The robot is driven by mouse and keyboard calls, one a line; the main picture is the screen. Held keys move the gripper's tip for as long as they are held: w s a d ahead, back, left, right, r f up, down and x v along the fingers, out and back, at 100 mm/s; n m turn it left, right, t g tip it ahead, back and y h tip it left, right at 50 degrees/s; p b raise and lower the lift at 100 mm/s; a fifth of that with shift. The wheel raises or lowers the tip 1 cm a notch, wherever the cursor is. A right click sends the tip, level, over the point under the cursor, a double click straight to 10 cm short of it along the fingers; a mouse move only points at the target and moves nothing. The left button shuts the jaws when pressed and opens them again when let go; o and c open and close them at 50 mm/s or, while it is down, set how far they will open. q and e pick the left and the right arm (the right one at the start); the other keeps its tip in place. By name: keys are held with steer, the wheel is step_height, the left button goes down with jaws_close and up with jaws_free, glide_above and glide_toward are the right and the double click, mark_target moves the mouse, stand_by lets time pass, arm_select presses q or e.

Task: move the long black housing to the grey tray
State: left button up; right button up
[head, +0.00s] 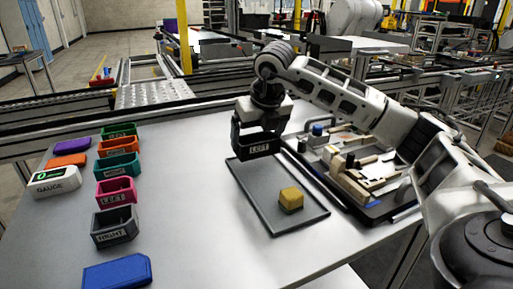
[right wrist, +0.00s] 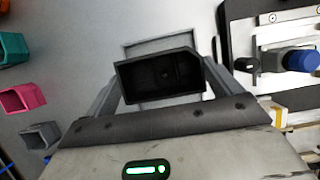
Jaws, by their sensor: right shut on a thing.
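My right gripper (head: 259,132) is shut on the long black housing (head: 260,149), an open-topped box labelled LEFT. It holds the housing above the far left part of the grey tray (head: 265,205). In the right wrist view the housing (right wrist: 160,82) sits between the two fingers, its hollow inside showing. Part of the tray's outline shows beyond the housing in that view. A yellow block (head: 291,200) lies in the right half of the tray. My left gripper is not in view.
Several coloured housings, including green, teal, pink (head: 116,191) and dark grey (head: 114,226), line the left, with a white gauge (head: 56,181) and a blue block (head: 117,272). A black-framed fixture (head: 352,165) stands right of the tray. The table between is clear.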

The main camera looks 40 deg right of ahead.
mark_target(256, 147)
steer(key=shift+s+x, duration=0.2)
steer(key=shift+x, duration=0.75)
steer(key=shift+s+x, duration=0.2)
steer(key=shift+x, duration=0.7)
steer(key=shift+a+f, duration=0.1)
steer(key=shift+f, duration=0.15)
steer(key=shift+f, duration=0.15)
steer(key=o, duration=0.8)
steer(key=shift+c, duration=0.2)
steer(key=shift+r, duration=0.35)
steer(key=v, duration=1.2)
steer(key=shift+p, duration=0.45)
steer(key=shift+f, duration=0.1)
